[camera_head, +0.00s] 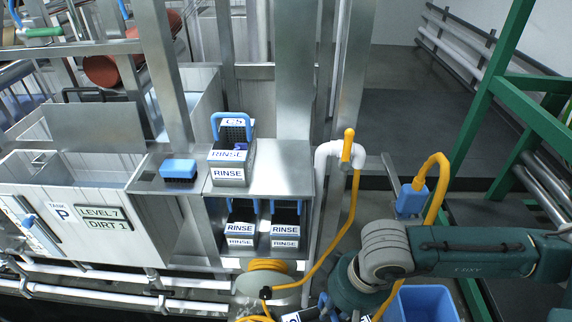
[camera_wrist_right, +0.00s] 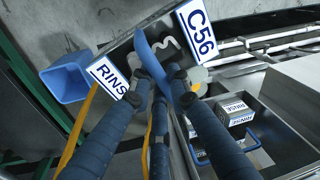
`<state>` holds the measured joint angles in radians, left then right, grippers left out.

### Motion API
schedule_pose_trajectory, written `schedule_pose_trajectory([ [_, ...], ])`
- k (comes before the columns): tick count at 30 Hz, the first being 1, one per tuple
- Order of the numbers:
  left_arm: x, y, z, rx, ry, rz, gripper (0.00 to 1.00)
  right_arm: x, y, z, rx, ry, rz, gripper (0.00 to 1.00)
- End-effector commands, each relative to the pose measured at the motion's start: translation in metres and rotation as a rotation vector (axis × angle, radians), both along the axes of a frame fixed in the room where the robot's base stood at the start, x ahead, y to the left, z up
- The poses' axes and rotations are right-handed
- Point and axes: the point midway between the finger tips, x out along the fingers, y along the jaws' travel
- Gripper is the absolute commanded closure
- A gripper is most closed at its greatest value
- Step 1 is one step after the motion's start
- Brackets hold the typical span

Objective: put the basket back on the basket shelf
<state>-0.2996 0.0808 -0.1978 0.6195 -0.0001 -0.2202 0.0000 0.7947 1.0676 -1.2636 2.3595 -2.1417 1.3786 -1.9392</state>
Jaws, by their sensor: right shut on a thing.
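My right gripper (camera_wrist_right: 165,82) is shut on the blue handle of a dark basket (camera_wrist_right: 122,52) with white labels reading C56 and RINS, seen in the right wrist view. In the head view, only a bit of this basket (camera_head: 292,317) shows at the bottom edge. The metal basket shelf (camera_head: 285,178) stands at the centre of the head view. One blue-handled RINSE basket (camera_head: 231,155) stands on its top. Two more, a left one (camera_head: 241,222) and a right one (camera_head: 285,225), stand on the level below. My left gripper is out of view.
A blue brush (camera_head: 179,170) lies left of the top basket. A white pipe with a yellow hose (camera_head: 352,205) stands just right of the shelf. A blue bin (camera_head: 422,304) stands on the floor below my right arm. Grey tanks (camera_head: 110,235) fill the left; green frame posts (camera_head: 495,85) stand right.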

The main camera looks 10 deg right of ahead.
Motion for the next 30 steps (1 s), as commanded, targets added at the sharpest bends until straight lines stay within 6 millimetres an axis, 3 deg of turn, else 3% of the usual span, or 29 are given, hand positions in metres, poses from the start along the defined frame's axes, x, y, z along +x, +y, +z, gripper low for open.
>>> schedule_pose_trajectory([
  [18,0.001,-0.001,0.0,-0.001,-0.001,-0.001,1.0,-0.001,-0.012,0.0,-0.005,0.01,-0.04,1.0],
  [30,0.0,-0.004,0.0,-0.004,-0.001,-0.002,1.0,0.025,-0.009,0.045,-0.002,0.006,-0.219,1.0],
])
